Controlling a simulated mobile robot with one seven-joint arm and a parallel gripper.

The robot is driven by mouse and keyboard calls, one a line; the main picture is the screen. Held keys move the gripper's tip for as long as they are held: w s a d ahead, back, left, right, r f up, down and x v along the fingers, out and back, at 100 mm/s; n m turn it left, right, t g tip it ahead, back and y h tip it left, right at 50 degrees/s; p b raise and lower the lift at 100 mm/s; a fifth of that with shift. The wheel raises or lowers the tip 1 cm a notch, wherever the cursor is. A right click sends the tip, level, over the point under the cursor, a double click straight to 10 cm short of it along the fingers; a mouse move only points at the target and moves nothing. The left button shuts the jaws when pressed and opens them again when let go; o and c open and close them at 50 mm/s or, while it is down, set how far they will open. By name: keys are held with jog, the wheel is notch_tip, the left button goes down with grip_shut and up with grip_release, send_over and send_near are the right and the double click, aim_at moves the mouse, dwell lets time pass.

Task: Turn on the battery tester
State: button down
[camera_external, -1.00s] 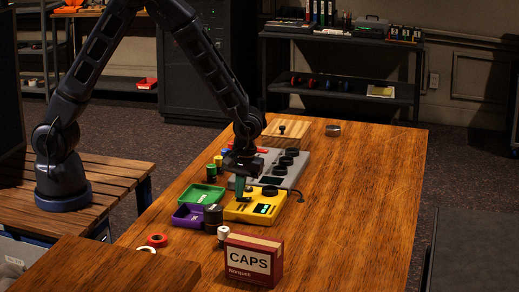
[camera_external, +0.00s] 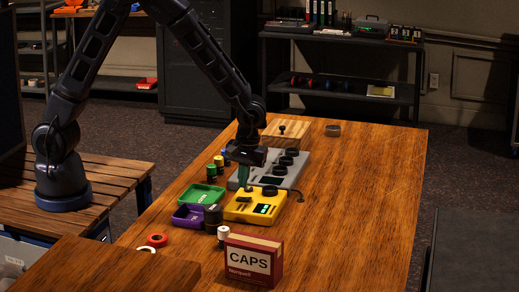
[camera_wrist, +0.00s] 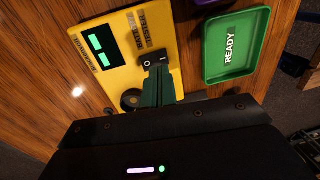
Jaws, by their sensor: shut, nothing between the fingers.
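The battery tester is the yellow box (camera_external: 251,206) on the wooden table. In the wrist view it (camera_wrist: 115,50) has a dark display panel (camera_wrist: 99,44) with two lit green fields. A black rocker switch (camera_wrist: 153,59) with small white marks sits by its edge. A round black knob (camera_wrist: 131,99) shows beside my fingers. My gripper (camera_external: 243,187) is shut and empty, pointing down above the tester near the switch. Its green fingers (camera_wrist: 157,84) cover part of the tester in the wrist view; whether they touch it is not clear.
A green tray marked READY (camera_wrist: 234,45) and a purple tray (camera_external: 188,220) stand left of the tester in the external view. A grey device with black knobs (camera_external: 270,170) is behind. A CAPS box (camera_external: 252,260) stands in front. The table's right side is clear.

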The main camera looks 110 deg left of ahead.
aim_at(238, 199)
notch_tip(238, 199, up, 11)
jog(key=s, duration=0.1)
jog(key=shift+s, duration=0.2)
jog(key=shift+f, duration=0.1)
jog(key=s+d+r+m+t, duration=0.2)
jog(key=s+d+r+m, duration=0.25)
jog(key=s+r, duration=0.25)
jog(key=s+d+r+m+t, duration=0.1)
jog(key=s+d+r+m, duration=0.35)
jog(key=s+r, duration=0.3)
jog(key=s+d+r+m+t, duration=0.1)
jog(key=s+d+r+m, duration=0.1)
jog(key=s, duration=0.6)
jog(key=s+d+r+m+t, duration=0.2)
jog(key=s+d+m, duration=0.1)
jog(key=s+m, duration=0.4)
jog(key=shift+s+d+r, duration=0.15)
jog(key=shift+s+d, duration=0.2)
jog(key=shift+d, duration=0.05)
dwell(0.9)
